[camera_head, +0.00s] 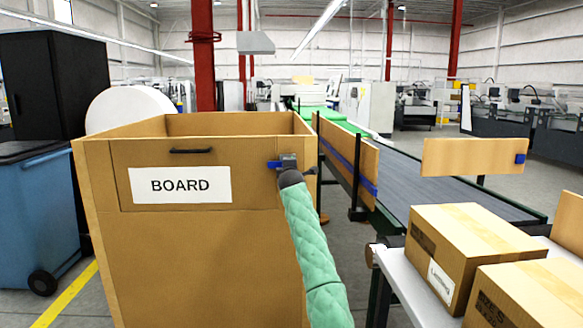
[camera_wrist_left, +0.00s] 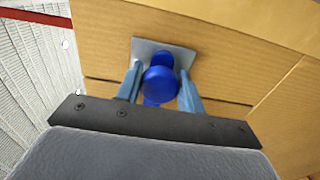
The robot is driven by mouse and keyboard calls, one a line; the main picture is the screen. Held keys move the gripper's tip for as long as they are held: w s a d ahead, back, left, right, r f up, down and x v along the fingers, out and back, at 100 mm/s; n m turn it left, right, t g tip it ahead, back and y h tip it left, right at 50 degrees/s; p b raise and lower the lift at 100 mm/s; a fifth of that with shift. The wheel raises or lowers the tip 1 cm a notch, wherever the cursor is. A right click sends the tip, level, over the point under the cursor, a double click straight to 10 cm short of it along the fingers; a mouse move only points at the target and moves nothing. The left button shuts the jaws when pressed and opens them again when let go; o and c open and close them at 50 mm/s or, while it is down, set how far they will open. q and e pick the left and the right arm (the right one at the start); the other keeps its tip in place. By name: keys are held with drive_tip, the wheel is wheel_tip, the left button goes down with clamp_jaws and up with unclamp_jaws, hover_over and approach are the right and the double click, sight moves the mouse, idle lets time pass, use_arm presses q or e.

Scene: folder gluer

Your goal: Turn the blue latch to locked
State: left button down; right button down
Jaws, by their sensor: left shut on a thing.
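The blue latch (camera_head: 273,164) is at the upper right of the front of a large brown box marked BOARD (camera_head: 200,270). In the head view its blue end sticks out to the left, roughly level; the rest is hidden behind my gripper. In the left wrist view the blue latch (camera_wrist_left: 160,82) has a round knob in front of a grey metal plate (camera_wrist_left: 180,51). My left gripper (camera_head: 287,162) is at the latch. Its two pale blue fingers stand on either side of the knob in the left wrist view (camera_wrist_left: 160,88), shut on it. My right gripper is not in view.
The box's front panel has a black handle (camera_head: 191,151) and a white BOARD label (camera_head: 181,185). A conveyor (camera_head: 400,180) with wooden side boards runs at the right. Cartons (camera_head: 475,240) sit on a table at the lower right. A blue bin (camera_head: 40,220) stands at the left.

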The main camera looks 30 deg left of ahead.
use_arm(q)
drive_tip(key=shift+f, duration=0.15)
idle(0.3)
drive_tip(key=c, duration=0.9)
unclamp_jaws()
drive_tip(key=shift+a, duration=0.1)
drive_tip(key=shift+s, duration=0.15)
drive_tip(key=v, duration=0.7)
drive_tip(key=shift+s+d, duration=0.2)
drive_tip(key=shift+d, duration=0.05)
